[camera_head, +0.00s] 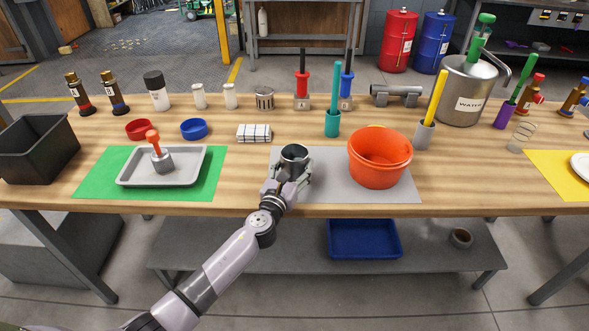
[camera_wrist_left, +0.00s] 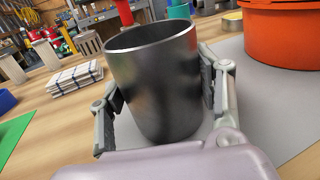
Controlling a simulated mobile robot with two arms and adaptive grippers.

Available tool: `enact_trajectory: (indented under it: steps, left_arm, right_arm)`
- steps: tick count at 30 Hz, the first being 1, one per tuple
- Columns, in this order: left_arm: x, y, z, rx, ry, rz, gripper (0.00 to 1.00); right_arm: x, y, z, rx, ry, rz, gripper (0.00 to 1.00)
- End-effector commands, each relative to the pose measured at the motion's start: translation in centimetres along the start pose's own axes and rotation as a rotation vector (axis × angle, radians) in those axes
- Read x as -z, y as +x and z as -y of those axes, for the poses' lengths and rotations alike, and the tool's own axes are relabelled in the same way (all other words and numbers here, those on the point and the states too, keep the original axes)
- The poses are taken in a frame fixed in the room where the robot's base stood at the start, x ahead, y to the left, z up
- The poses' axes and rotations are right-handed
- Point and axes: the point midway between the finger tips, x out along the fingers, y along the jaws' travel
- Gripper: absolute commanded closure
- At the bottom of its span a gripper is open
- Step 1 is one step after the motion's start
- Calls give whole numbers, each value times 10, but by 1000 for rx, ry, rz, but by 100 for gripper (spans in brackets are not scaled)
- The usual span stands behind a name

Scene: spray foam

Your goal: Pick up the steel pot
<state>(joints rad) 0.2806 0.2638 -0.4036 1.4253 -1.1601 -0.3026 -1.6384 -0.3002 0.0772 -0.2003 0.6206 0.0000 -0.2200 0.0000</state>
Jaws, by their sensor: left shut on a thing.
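The steel pot (camera_head: 295,153) is a dark grey, open-topped metal cup above the left part of the grey mat (camera_head: 318,188). My left gripper (camera_head: 290,180) is shut on it, with a finger on each side. In the left wrist view the pot (camera_wrist_left: 158,85) stands upright between the fingers of my left gripper (camera_wrist_left: 165,100), and its rim faces up. Whether its base touches the mat is hard to tell. My right gripper is not in view.
An orange bucket (camera_head: 380,160) stands on the mat to the right of the pot. A folded checked cloth (camera_head: 254,133) lies to the left. A grey tray (camera_head: 190,171) with a red-handled tool (camera_head: 160,155) sits on a green mat (camera_head: 92,185). Bottles and coloured-handled tools line the back.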

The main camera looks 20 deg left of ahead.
Motion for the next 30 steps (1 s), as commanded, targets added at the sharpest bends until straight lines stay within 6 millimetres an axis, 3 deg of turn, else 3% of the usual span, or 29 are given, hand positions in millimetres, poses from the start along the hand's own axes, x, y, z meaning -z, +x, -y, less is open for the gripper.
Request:
enact_trajectory:
  steps: [8, 20, 30]
  left_arm:
    - [0, 0, 0, 0, 0, 0, 86]
    - [-5, 0, 0, 0, 0, 4, 86]
    - [-30, 1, 0, 1, 2, 6, 86]
  right_arm:
    - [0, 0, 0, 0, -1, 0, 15]
    - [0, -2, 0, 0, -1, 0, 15]
    - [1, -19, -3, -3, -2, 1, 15]
